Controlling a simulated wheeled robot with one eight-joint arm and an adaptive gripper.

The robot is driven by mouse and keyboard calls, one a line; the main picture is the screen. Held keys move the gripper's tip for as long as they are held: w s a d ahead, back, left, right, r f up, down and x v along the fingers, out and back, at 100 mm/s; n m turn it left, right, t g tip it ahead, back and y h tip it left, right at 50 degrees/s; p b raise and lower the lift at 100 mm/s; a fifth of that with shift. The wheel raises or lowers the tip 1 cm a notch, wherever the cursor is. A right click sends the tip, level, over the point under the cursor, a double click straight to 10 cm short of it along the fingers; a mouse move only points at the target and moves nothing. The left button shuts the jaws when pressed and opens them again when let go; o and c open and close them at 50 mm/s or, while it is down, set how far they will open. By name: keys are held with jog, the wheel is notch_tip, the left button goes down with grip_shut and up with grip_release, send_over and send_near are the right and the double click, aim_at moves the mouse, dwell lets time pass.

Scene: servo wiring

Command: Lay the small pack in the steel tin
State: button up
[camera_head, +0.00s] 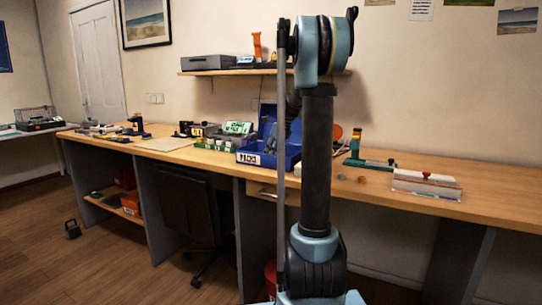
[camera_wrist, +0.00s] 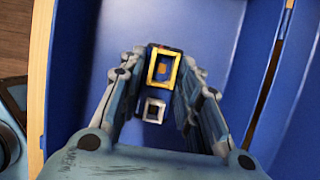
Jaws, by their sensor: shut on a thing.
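My gripper (camera_wrist: 162,75) shows in the wrist view, its two fingers closed in from left and right on a small dark pack (camera_wrist: 152,90). The pack has a yellow square frame at its far end and a pale square frame nearer me. Below and around it is the smooth inside of a blue bin (camera_wrist: 225,45); I cannot tell how high above the bin floor the pack is. In the head view my upright arm hides the gripper and the pack. I cannot make out the steel tin for certain in either view.
In the head view a blue labelled bin (camera_head: 249,158) stands on the long wooden workbench (camera_head: 420,207). Small green-and-black goods (camera_head: 237,128) lie left of it. A green stand (camera_head: 357,150) and a white box with a red knob (camera_head: 426,184) are to the right. A shelf (camera_head: 225,72) hangs above.

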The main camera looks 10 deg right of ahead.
jog(key=o, duration=1.1)
jog(key=v, duration=1.2)
jog(key=s+a+f+n, duration=0.1)
jog(key=s+f+n, duration=0.15)
jog(key=s, duration=0.35)
jog(key=s+a+f+n, duration=0.1)
jog(key=s+a+n, duration=0.1)
jog(key=s+n, duration=0.3)
jog(key=s+f+n+h, duration=0.1)
jog(key=s+f+n, duration=0.8)
jog(key=s+f, duration=0.3)
jog(key=s+f+n+h, duration=0.2)
jog(key=s+f+n, duration=0.7)
jog(key=s, duration=0.9)
notch_tip(320, 180, down, 3)
jog(key=shift+s+a+r+h, duration=0.15)
jog(key=shift+s+a+h, duration=0.1)
jog(key=shift+s+h, duration=0.05)
